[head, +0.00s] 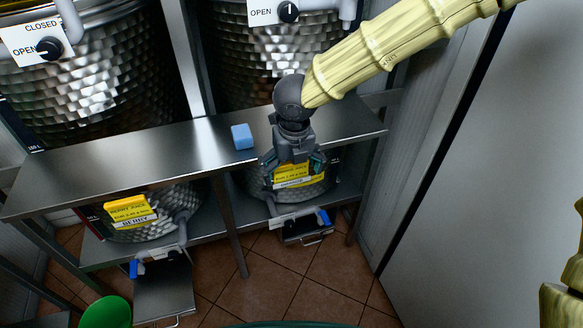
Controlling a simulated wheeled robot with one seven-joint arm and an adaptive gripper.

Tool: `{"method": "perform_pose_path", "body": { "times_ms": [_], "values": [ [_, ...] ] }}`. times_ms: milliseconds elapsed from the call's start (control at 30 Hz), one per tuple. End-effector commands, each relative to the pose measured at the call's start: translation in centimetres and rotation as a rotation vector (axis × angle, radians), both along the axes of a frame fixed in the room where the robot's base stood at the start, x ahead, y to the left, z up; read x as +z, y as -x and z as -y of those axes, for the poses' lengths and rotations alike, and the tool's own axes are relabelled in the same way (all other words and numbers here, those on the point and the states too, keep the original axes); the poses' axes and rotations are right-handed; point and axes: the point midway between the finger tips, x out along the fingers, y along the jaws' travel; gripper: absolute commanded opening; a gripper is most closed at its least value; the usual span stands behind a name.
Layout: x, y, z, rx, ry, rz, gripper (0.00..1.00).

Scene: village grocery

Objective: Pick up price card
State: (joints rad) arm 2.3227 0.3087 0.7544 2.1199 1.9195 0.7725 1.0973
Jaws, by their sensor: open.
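One yellow price card (131,208) with dark print is on the front of the left lower barrel, under the metal shelf. A second yellow price card (293,174) is on the right lower barrel, with a white label strip below it. My gripper (294,164) is open and points down at the right card, by the shelf's front edge. Its fingers spread to either side near the card's top and hide part of it. I cannot tell whether they touch the card.
A metal shelf (120,165) runs across the front, with a blue block (242,137) on it. Barrel taps and small trays (165,287) stick out below. A green bowl (106,312) is at the lower left. A pale wall panel (480,190) stands close on the right.

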Motion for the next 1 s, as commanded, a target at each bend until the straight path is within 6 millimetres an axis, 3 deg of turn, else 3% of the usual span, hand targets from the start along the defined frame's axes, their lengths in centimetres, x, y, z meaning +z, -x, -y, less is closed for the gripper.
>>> {"method": "perform_pose_path", "body": {
  "times_ms": [133, 300, 333, 767, 1000],
  "values": [
    [0.0, 0.0, 0.0, 0.0, 0.0, 0.0, 0.98],
    [0.0, 0.0, 0.0, 0.0, 0.0, 0.0, 0.69],
    [0.0, 0.0, 0.0, 0.0, 0.0, 0.0, 0.67],
    [0.2, 0.0, 0.0, 0.0, 0.0, 0.0, 0.66],
    [2.4, -0.1, 0.0, -0.002, -0.002, 0.002, 0.66]
  ]
}}
